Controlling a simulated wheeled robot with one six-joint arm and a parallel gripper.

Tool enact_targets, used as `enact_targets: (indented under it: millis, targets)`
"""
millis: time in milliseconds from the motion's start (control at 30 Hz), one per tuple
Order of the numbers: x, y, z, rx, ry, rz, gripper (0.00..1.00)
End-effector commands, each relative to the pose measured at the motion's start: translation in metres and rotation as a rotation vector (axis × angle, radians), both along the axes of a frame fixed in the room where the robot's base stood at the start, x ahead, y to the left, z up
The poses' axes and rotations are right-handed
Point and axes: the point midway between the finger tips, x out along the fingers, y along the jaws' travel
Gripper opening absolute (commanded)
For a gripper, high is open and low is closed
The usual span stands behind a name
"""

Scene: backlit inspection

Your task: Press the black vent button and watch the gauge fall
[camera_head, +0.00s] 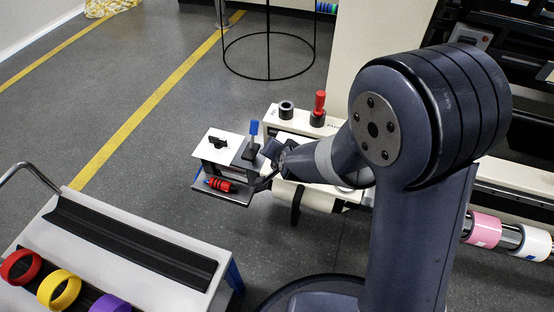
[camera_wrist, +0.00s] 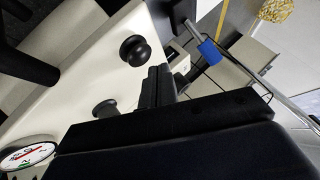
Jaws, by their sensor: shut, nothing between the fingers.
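Two black round knob-like parts stand on a cream panel in the wrist view, one larger (camera_wrist: 135,50) and one lower (camera_wrist: 105,108). I cannot tell for certain which is the vent button. The gauge (camera_wrist: 28,157) is a white round dial cut by the lower left edge; its reading is too small to tell. My gripper (camera_wrist: 160,84) is shut and empty, its fingers just right of the larger black part in the picture; contact cannot be told. In the head view a black round part (camera_head: 286,109) sits on the cream unit, beyond my gripper (camera_head: 268,168).
A red handle (camera_head: 319,101) stands right of the black part. A blue-handled lever (camera_head: 253,132) rises near my gripper; its blue handle also shows in the wrist view (camera_wrist: 210,52). A red item (camera_head: 219,184) lies on a low shelf. A bench (camera_head: 120,227) with coloured rings stands front left.

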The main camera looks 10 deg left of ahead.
Motion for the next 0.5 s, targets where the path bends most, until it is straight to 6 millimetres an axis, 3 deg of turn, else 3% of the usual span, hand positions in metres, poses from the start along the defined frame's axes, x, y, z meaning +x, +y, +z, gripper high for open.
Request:
enact_targets:
  millis: [300,500]
  targets:
    - [0.0,0.0,0.036,0.0,0.0,0.0,0.0]
    - [0.0,0.0,0.049,0.0,0.0,0.0,0.0]
